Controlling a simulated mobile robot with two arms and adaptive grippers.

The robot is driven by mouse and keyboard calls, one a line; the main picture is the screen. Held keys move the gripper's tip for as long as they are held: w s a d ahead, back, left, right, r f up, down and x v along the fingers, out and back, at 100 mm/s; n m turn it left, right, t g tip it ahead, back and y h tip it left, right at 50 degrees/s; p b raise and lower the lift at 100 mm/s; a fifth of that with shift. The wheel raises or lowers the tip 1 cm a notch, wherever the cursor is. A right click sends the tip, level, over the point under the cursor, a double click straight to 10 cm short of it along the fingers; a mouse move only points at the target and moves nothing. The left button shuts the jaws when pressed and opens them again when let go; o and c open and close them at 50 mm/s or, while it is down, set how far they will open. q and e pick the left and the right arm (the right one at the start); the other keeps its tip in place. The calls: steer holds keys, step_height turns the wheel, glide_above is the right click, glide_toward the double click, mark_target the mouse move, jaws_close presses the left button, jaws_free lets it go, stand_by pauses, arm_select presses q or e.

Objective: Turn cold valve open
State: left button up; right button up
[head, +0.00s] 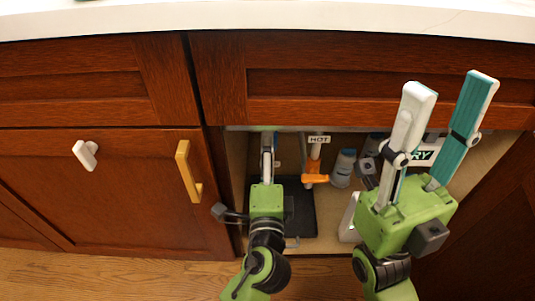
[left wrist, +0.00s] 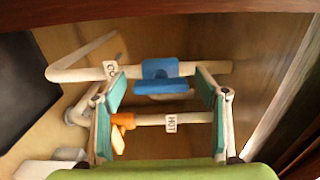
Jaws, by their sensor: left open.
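In the head view my left gripper (head: 267,145) reaches into the open cabinet, and the blue handle is not visible there. The orange hot valve (head: 315,179) hangs under a "HOT" label; it also shows in the left wrist view (left wrist: 121,130). My right gripper (head: 452,85) is open and empty, fingers up.
A grey-white bottle (head: 343,168) stands inside the cabinet, right of the hot valve. A dark mat (head: 300,214) lies on the cabinet floor. A closed door with a yellow handle (head: 187,172) is on the left. The countertop (head: 250,18) runs above.

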arm_select(q)
steer(key=s, duration=1.1)
steer(key=shift+s, duration=0.25)
